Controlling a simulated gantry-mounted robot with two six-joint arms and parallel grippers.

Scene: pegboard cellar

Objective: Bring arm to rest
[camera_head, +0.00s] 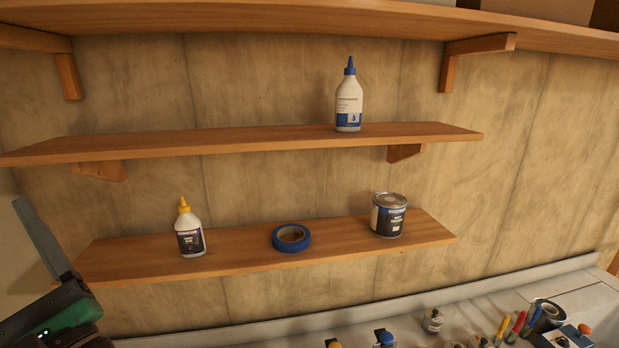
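My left gripper (40,232) shows at the lower left edge, beside the left end of the lower shelf (130,264). A grey finger points up and to the left, and the dark and green gripper body is partly cut off by the frame. I see nothing held at the visible finger. I cannot tell whether this gripper is open or shut. My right gripper is out of view.
A yellow-capped bottle (190,234), blue tape roll (291,238) and metal can (388,215) stand on the lower shelf. A blue-capped bottle (349,100) stands on the middle shelf (240,141). Pliers (515,326) and a small jar (433,321) are on the cluttered bench below.

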